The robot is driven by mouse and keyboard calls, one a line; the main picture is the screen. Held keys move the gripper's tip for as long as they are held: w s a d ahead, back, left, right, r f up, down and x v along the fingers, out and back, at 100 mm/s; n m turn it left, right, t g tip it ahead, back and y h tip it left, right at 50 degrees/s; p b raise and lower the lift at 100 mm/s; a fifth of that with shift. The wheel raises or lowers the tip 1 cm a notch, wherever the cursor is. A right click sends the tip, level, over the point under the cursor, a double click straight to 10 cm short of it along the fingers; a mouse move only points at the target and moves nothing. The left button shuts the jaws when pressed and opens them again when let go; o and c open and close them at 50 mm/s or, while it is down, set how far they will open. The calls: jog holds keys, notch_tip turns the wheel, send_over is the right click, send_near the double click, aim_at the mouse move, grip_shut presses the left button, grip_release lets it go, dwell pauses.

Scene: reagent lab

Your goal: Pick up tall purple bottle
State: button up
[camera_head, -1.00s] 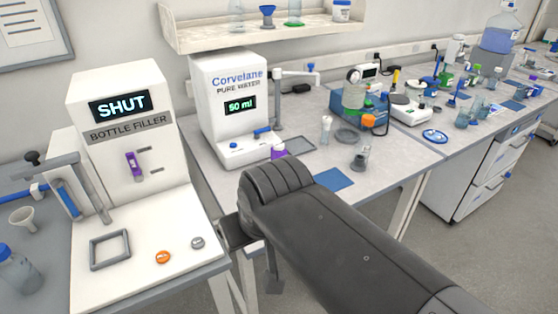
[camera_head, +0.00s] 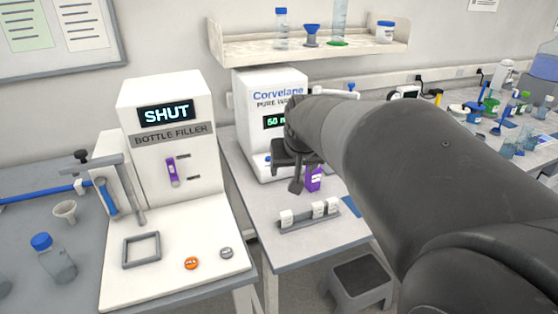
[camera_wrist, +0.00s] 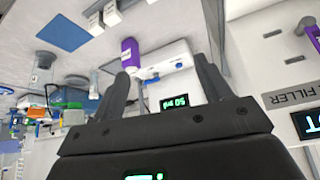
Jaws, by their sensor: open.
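The purple bottle (camera_head: 314,179) stands on the light bench in front of the Corvelane water dispenser (camera_head: 270,92). In the head view its upper left part is hidden by my gripper (camera_head: 297,172). In the wrist view, which is turned over, the purple bottle (camera_wrist: 130,54) appears beyond the fingers, close to the left fingertip. My gripper (camera_wrist: 163,67) is open, its fingers spread with nothing held between them. I cannot tell exactly how far the bottle is from the fingers.
A rack with white blocks (camera_head: 308,216) lies in front of the bottle near the bench edge. The bottle filler (camera_head: 172,190), reading SHUT, stands left. A shelf (camera_head: 310,50) hangs above. A grey step stool (camera_head: 357,283) is on the floor below.

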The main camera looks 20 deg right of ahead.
jog(key=m+h, duration=0.1)
jog(key=m, duration=0.1)
send_over(313, 175)
jog(key=s+a, duration=0.1)
jog(key=s, duration=0.3)
notch_tip(313, 175, down, 4)
jog(key=x, duration=1.1)
jog(key=shift+w, duration=0.45)
jog(key=c, duration=1.5)
